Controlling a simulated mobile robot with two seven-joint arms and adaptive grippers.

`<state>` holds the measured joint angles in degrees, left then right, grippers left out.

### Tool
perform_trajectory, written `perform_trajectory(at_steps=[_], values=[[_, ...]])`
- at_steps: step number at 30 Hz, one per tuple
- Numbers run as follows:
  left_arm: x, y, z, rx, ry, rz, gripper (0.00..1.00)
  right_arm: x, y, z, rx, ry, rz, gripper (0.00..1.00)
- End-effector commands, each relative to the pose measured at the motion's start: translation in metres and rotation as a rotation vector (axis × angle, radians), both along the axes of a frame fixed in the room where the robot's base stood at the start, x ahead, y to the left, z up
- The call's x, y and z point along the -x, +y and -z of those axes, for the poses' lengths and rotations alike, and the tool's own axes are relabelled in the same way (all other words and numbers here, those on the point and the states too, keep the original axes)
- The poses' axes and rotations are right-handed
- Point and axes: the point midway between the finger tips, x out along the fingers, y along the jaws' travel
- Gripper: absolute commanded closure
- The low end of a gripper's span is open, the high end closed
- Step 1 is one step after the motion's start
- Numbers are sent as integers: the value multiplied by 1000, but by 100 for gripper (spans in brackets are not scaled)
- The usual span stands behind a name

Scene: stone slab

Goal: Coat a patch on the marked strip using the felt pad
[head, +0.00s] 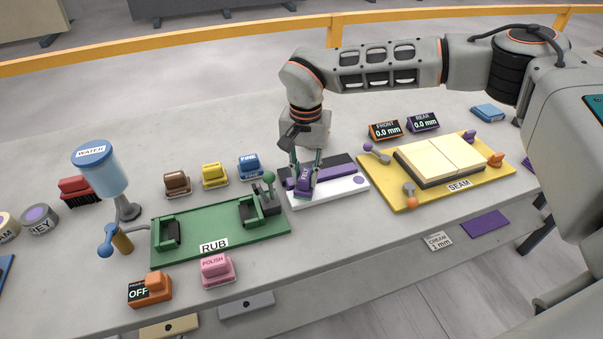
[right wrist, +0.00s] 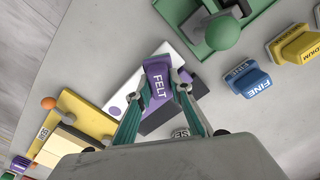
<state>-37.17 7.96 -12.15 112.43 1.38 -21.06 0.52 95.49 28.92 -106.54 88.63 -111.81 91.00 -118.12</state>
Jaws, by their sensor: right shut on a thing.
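The purple felt pad, labelled FELT (head: 304,183), is between the fingers of my right gripper (head: 305,166), which is shut on it. In the right wrist view the pad (right wrist: 157,82) sits between the green fingertips (right wrist: 159,72). The pad is over a white and dark plate (head: 335,187) with a purple dot at its right end. Whether the pad touches the plate I cannot tell. Part of the plate is hidden by the gripper. No strip is labelled as such. My left gripper is not in view.
A yellow SEAM board (head: 400,203) with cream tiles (head: 440,157) lies to the right. A green RUB fixture (head: 195,244) lies to the left. Behind it stand brown (head: 177,183), yellow (head: 214,176) and blue FINE (head: 250,167) blocks. A water dispenser (head: 100,172) stands further left.

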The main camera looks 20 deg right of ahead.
Motion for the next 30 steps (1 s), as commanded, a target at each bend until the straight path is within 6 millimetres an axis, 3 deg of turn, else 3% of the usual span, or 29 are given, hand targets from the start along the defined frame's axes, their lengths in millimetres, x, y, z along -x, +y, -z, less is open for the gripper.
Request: perform_trajectory(at_steps=[30], values=[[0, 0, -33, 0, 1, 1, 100, -3, -66, -1, 0, 0, 0, 97]])
